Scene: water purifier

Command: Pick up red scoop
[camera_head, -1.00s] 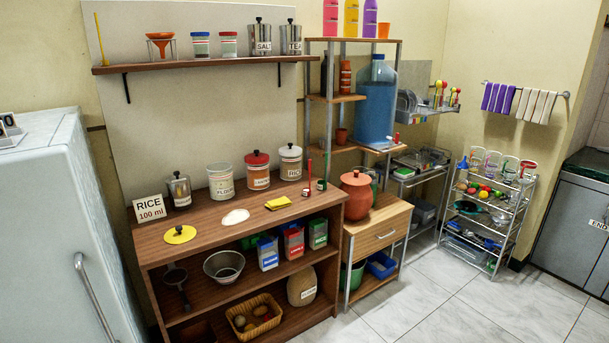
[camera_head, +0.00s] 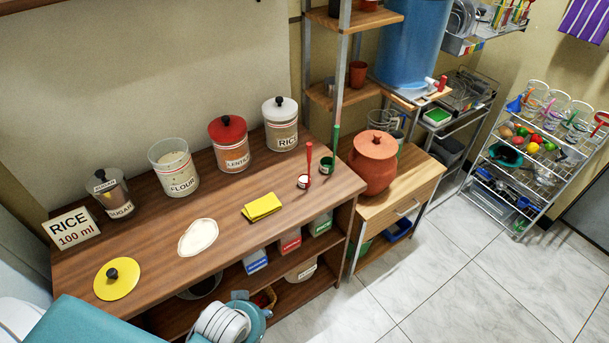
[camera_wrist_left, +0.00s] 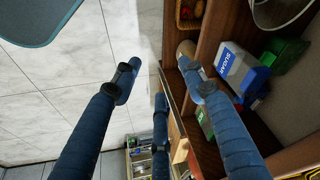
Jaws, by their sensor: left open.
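The red scoop (camera_head: 308,162) stands at the right end of the wooden counter (camera_head: 225,220), its long red handle pointing up and its small cup at the bottom. A similar green scoop (camera_head: 330,152) stands close beside it on the right. My left gripper (camera_wrist_left: 159,76) shows in the left wrist view with its dark blue fingers spread and nothing between them. It is by the front of the shelving below the counter, with floor tiles behind it. The red scoop is not seen in that view. My right gripper is not in view.
A yellow cloth (camera_head: 262,206), a white powder heap (camera_head: 198,237) and a yellow lid (camera_head: 117,278) lie on the counter. Jars line its back, including the rice jar (camera_head: 281,125). A clay pot (camera_head: 374,163) stands to the right. The front right counter area is bare.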

